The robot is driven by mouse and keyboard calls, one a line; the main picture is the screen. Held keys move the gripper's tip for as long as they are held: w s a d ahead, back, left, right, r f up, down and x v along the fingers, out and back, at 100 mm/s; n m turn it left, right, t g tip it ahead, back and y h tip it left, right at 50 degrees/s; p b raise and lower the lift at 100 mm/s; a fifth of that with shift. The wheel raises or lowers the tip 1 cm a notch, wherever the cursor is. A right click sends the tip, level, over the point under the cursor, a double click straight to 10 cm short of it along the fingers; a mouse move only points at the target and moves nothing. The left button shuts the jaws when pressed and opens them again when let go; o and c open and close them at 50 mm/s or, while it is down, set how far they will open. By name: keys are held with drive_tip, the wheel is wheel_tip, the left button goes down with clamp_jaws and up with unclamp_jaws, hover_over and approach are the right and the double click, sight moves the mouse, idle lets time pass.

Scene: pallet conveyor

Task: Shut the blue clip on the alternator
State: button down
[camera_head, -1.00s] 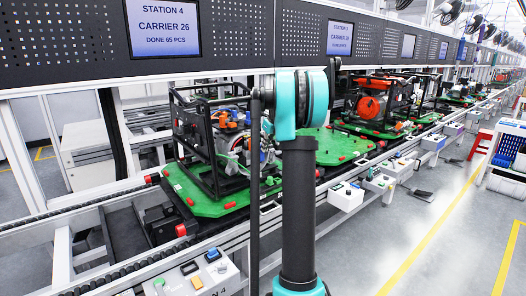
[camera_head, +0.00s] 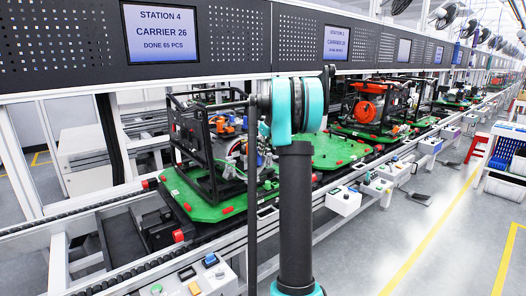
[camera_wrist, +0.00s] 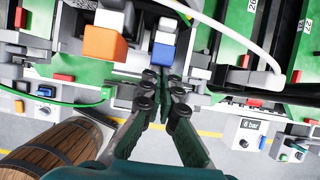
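In the wrist view a small blue clip (camera_wrist: 163,54) with a white part above it lies just beyond my fingertips. I cannot tell whether it is open or shut, or whether the fingers touch it. My gripper (camera_wrist: 162,80) has its two fingers converging with their tips close together, with nothing visible between them. The alternator cannot be clearly told from the grey metal around the clip. In the head view a black-framed machine with orange and blue parts (camera_head: 225,125) stands on a green carrier plate (camera_head: 205,212); my arm hides its right side and the gripper.
An orange block (camera_wrist: 105,43) sits left of the clip, and a white hose (camera_wrist: 235,30) arches to the right. A wooden barrel (camera_wrist: 50,150) is at lower left. Control boxes (camera_head: 345,200) line the conveyor front.

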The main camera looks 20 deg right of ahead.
sight(257, 151)
drive_tip(key=shift+w+a+r, duration=0.3)
drive_tip(key=shift+w+a, duration=0.1)
drive_tip(key=shift+w, duration=0.15)
wheel_tip(257, 151, up, 2)
drive_tip(key=shift+s+a+r, duration=0.1)
drive_tip(key=shift+a+r, duration=0.05)
drive_tip(key=shift+r, duration=0.05)
drive_tip(key=s+d, duration=0.4)
drive_tip(key=s, duration=0.8)
drive_tip(key=s+a+f+n, duration=1.1)
drive_tip(key=s+a+n, duration=0.4)
drive_tip(key=a+n, duration=0.15)
drive_tip(key=s+a+f+n, duration=0.3)
drive_tip(key=s+f+n, duration=0.3)
drive_tip(key=s+n, duration=0.2)
drive_tip(key=s+a+f+n+h, duration=0.1)
drive_tip(key=s+a+f+n, duration=0.2)
drive_tip(key=s+f+n, duration=0.3)
drive_tip(key=s+n, duration=0.2)
drive_tip(key=s, duration=0.3)
drive_tip(key=shift+a+f, duration=0.25)
drive_tip(key=shift+a, duration=0.05)
